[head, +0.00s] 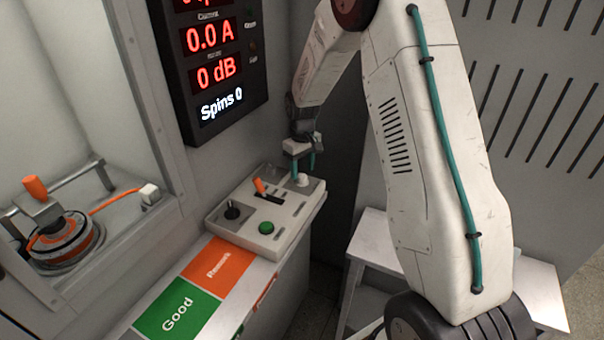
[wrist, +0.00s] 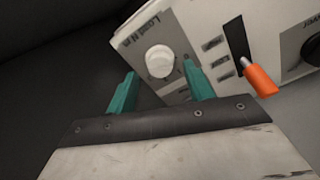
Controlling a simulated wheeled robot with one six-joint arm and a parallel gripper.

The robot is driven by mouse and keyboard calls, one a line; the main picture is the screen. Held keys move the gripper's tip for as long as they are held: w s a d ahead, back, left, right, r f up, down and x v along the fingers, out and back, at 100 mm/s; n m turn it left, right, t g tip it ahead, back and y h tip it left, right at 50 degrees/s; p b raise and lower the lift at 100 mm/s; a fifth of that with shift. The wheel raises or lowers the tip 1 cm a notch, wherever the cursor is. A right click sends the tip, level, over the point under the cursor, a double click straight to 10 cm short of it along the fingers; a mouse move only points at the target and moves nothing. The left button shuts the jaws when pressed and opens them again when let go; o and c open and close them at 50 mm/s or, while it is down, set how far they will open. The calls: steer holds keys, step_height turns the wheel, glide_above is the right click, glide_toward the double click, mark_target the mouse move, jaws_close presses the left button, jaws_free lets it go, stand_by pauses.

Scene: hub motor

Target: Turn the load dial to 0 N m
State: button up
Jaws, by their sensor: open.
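The load dial is a white round knob (wrist: 160,61) on a light plate labelled "Load N m" in the wrist view. In the head view the knob (head: 302,180) sits at the far right of the control box (head: 262,243). My gripper (wrist: 162,82) has two teal fingers, spread apart, with the knob beyond and between their tips. In the head view my gripper (head: 304,168) is just above the knob, pointing down. I cannot tell whether the fingers touch it. The dial's pointer setting is too small to read.
An orange-tipped lever (head: 259,186), a black knob (head: 232,211) and a green button (head: 266,228) share the box. Green "Good" (head: 160,322) and orange "Rework" (head: 232,258) areas lie in front. The display (head: 213,70) reads 0.0 A, 0 dB, Spins 0. A hub motor (head: 62,242) stands left.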

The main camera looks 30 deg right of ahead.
mark_target(302, 176)
step_height(302, 176, up, 5)
stand_by(0.7)
steer(key=s+a+r+m, duration=0.1)
steer(key=s+a+r, duration=0.2)
steer(key=s, duration=1)
steer(key=s+a+r+m+t, duration=0.1)
steer(key=s+a+r, duration=0.2)
steer(key=s+r, duration=0.6)
steer(key=s+a+r, duration=0.4)
steer(key=s+r, duration=0.3)
steer(key=s, duration=1)
steer(key=shift+s+m, duration=0.3)
steer(key=shift+m, duration=0.1)
steer(key=shift+a, duration=0.1)
